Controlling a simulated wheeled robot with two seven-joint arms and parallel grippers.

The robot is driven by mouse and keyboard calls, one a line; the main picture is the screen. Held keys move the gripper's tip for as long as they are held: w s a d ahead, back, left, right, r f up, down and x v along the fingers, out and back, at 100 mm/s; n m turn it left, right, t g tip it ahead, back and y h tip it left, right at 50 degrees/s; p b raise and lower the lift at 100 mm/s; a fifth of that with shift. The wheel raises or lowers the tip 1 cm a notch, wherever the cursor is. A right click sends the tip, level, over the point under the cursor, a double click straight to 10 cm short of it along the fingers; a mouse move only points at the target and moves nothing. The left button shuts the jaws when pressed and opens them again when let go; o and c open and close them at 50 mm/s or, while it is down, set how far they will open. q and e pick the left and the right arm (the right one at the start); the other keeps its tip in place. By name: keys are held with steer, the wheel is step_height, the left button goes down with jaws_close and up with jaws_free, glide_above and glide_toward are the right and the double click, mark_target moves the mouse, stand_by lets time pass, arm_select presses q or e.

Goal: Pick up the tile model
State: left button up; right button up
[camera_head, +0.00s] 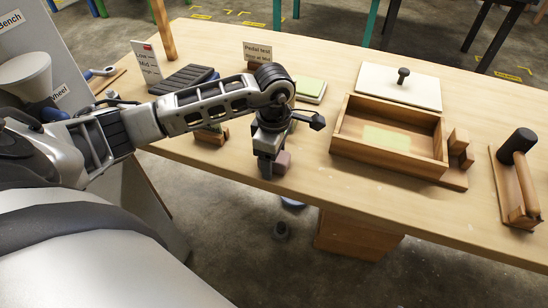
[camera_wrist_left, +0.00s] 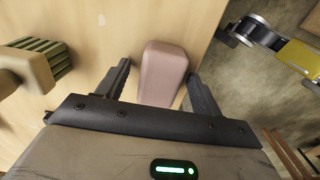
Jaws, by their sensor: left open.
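A pink rounded block (camera_head: 283,161) lies on the table near its front edge. It also shows in the left wrist view (camera_wrist_left: 163,73), between the two finger tips. My left gripper (camera_head: 268,165) is open and points down at the pink block, with a finger on each side of it. I cannot tell whether the fingers touch it. A flat pale green tile (camera_head: 385,137) lies inside the open wooden box (camera_head: 388,163). A green-topped slab (camera_head: 308,87) lies behind my left wrist. No label tells which one is the tile model. My right gripper is out of view.
A white slab with a dark knob (camera_head: 400,85) lies behind the box. A wooden block with a dark mallet (camera_head: 517,175) stands at the right. Signs (camera_head: 257,52) and a dark ribbed pad (camera_head: 183,79) are at the back. Bare table lies in front of the box.

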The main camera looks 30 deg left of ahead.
arm_select(q)
steer(key=shift+r, duration=0.1)
steer(key=c, duration=1.2)
